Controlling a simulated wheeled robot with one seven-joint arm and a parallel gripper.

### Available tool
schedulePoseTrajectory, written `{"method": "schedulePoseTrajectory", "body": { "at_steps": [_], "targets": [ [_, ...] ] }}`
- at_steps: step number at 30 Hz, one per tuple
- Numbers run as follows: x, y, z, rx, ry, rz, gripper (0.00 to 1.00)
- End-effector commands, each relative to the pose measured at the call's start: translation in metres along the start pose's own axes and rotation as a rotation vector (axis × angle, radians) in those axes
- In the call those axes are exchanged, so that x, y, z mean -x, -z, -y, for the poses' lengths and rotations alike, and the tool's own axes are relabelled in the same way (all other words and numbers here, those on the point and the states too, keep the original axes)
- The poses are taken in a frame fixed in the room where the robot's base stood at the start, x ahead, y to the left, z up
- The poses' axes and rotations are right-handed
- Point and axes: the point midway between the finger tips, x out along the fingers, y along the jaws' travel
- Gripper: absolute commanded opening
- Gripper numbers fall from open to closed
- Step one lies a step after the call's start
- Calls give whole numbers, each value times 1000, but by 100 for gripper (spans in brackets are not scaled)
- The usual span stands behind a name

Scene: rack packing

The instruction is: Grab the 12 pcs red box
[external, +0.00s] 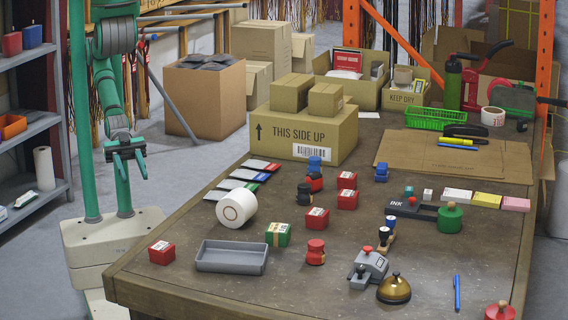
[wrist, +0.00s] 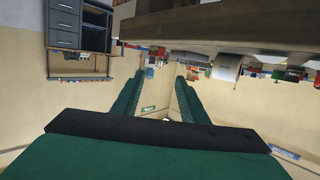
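Several small red boxes with white labels stand on the workbench (external: 400,262). One red box (external: 161,252) is at the near left corner, left of the grey tray. Another red box (external: 317,218) is near the middle. Two more, a red box (external: 347,199) and a red box (external: 347,180), stand behind it. The label print is too small to read, so I cannot tell which is the 12 pcs one. My gripper (external: 128,170) is open and empty, left of the bench and clear of it. Its spread green fingers (wrist: 165,76) show in the wrist view.
An empty grey tray (external: 232,257), a white roll (external: 237,208) and a green box (external: 278,234) stand around the near-left boxes. Stamps, a brass bell (external: 394,289) and cartons fill other parts. Grey shelves (external: 35,75) stand at the far left.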

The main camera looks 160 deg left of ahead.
Motion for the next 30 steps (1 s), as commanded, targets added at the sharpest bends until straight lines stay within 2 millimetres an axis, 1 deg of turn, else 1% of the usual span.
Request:
{"method": "schedulePoseTrajectory", "body": {
  "at_steps": [1,2,3,11,14,17,23,30],
  "targets": [
    [0,0,0,0,0,0,53],
    [0,0,0,0,0,0,60],
    [0,0,0,0,0,0,61],
    [-1,0,0,1,1,0,61],
    [-9,-1,3,6,12,0,61],
    [-28,-2,10,23,35,0,61],
    [-84,-5,31,72,89,16,61],
    [-149,7,58,134,125,32,61]
  ]
}}
